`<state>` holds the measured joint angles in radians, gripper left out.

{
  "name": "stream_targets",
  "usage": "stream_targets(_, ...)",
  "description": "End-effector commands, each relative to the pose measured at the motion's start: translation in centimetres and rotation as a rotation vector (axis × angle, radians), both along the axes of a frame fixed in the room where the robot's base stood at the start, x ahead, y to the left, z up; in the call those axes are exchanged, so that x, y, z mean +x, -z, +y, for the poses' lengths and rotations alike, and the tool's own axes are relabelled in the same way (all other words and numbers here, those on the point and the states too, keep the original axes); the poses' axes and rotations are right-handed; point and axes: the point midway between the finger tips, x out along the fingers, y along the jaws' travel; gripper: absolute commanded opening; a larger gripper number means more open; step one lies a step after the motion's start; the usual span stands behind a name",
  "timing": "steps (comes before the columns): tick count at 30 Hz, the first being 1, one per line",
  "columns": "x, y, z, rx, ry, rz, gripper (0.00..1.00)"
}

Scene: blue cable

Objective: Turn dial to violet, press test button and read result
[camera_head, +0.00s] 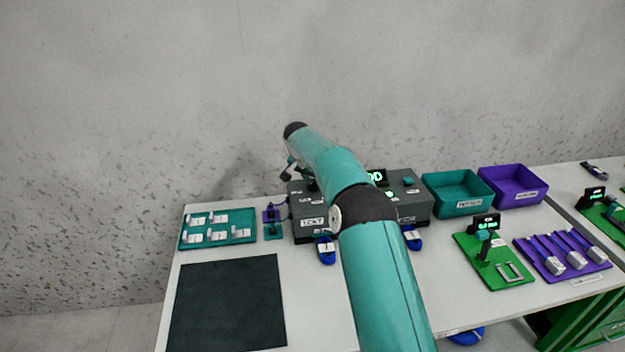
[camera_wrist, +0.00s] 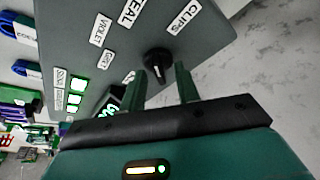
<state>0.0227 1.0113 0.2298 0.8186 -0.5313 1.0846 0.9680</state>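The dark grey tester box (camera_head: 303,238) stands at the back of the table in the head view, its middle hidden by my arm. In the wrist view, the black dial (camera_wrist: 157,63) sits on its panel, with a pale mark on its lower side. The violet label (camera_wrist: 100,29) lies to the dial's left, near labels for grey, teal and clips. My gripper (camera_wrist: 156,74) is open, its two fingers apart on either side of the dial; contact cannot be told. A lit green display (camera_head: 375,177) is partly hidden. I cannot tell which part is the test button.
Teal (camera_head: 458,205) and purple (camera_head: 513,186) bins stand right of the box. A teal board of labelled pieces (camera_head: 218,228) and a dark mat (camera_head: 228,305) lie left. Blue cable coils (camera_head: 326,250) lie before the box. A green board (camera_head: 494,270) is at right.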

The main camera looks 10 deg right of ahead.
Motion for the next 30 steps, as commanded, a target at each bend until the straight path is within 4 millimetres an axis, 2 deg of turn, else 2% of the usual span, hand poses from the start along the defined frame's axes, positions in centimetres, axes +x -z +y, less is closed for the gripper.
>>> stream_targets(4, 0.00, -0.05, -0.02, 0.000, 0.000, 0.000, 0.30)
stream_targets(9, -0.02, -0.04, -0.02, 0.000, 0.000, 0.000, 0.00)
stream_targets(20, -0.06, -0.06, -0.05, 0.001, -0.028, 0.001, 0.00)
stream_targets(30, -0.17, -0.12, -0.17, 0.001, -0.217, 0.001, 0.00)
